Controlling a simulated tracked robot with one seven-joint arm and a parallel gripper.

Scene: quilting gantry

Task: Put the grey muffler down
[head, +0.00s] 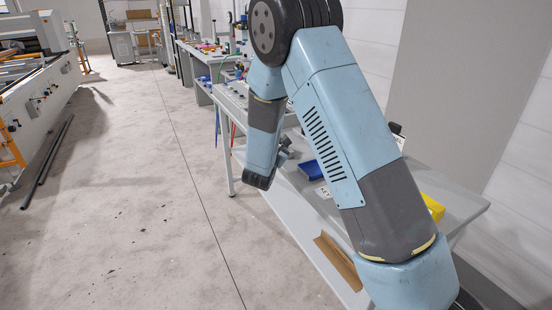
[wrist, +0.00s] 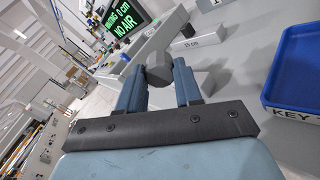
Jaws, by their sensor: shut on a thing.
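The grey muffler (wrist: 158,76) is a small dark grey, many-sided piece between the fingertips in the wrist view. My gripper (wrist: 160,84) is shut on it, with one blue-grey finger on each side. In the head view my gripper (head: 284,150) is over the near side of the grey workbench (head: 455,192), partly hidden by my arm. I cannot tell the muffler apart from the fingers there. Whether the muffler touches the surface below is unclear.
A blue tray (wrist: 288,108) with a label starting "KEY" is right of my gripper; it also shows in the head view (head: 309,170). Grey bench surface shows between block and tray.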

